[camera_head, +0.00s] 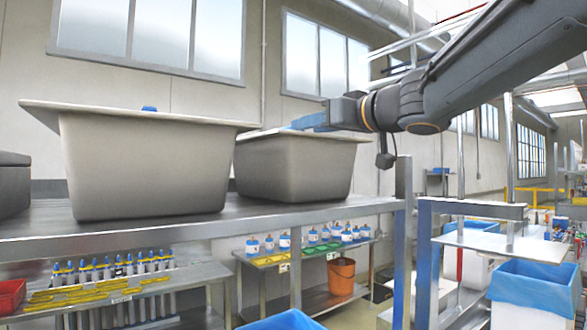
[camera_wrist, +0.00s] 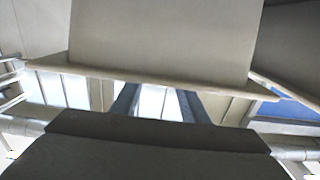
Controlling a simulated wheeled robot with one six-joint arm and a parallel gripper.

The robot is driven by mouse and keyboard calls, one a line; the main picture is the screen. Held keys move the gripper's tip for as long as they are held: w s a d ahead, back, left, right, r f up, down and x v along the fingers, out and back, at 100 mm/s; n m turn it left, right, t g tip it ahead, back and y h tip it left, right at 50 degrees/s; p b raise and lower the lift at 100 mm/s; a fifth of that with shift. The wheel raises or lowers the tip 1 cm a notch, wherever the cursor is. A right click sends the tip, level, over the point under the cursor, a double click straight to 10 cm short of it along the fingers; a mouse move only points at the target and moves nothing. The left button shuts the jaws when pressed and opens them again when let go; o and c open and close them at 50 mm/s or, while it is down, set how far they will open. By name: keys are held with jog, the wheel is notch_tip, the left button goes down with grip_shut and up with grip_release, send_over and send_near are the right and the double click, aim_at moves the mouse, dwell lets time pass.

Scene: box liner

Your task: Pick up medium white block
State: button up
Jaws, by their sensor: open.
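I see no medium white block in either view; the insides of the bins are hidden from here. My gripper (camera_head: 312,122) is at the rim of the right grey bin (camera_head: 295,165), pointing left. Its two fingers also show apart in the wrist view (camera_wrist: 157,102), with nothing between them but bright window and wall. The gripper is open and empty. The wrist view appears upside down, with a grey bin (camera_wrist: 160,35) and its rim across the top, beyond the fingers.
A larger grey bin (camera_head: 145,165) stands left on the metal table (camera_head: 130,228), with a bit of blue (camera_head: 149,108) showing above its rim. A dark box (camera_head: 14,185) is at far left. Lower shelves hold blue-capped bottles (camera_head: 268,244) and an orange bucket (camera_head: 341,277). Blue-lined bins (camera_head: 535,288) stand at right.

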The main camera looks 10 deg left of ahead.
jog(key=shift+w+a, duration=0.35)
jog(key=shift+w, duration=0.25)
jog(key=shift+p+x, duration=0.9)
jog(key=shift+x, duration=2.55)
grip_shut()
jog(key=shift+r, duration=0.15)
